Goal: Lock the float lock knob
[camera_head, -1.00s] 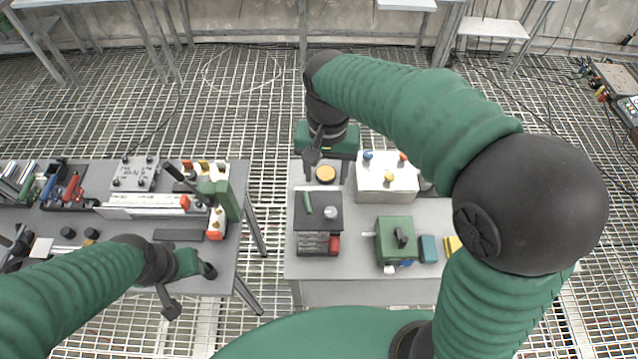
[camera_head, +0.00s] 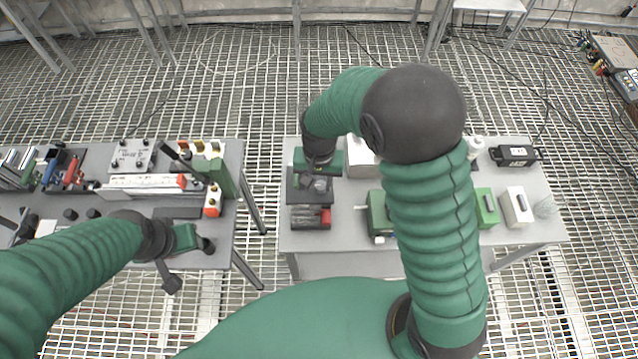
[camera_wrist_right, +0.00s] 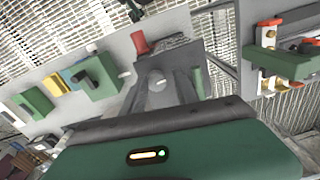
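The box with the float lock knob appears to be the dark grey box (camera_head: 297,196) on the right table; I cannot read a label. In the wrist view its small light grey round knob (camera_wrist_right: 157,83) sits on the grey top, between my right gripper's fingers. A green lever (camera_wrist_right: 198,82) stands beside it, and a red part (camera_wrist_right: 141,42) is at the box's edge. My right gripper (camera_head: 318,183) is open, pointing down over the box; contact with the knob cannot be told. In the head view it hides the knob. My left gripper (camera_head: 188,265) is open and empty by the left table.
A green box (camera_head: 377,214) stands right of the dark box, partly behind my right arm. A white box (camera_head: 358,160) is behind it. The left table (camera_head: 200,258) holds several tools and a white rail (camera_head: 140,184). A gap with grating floor separates the tables.

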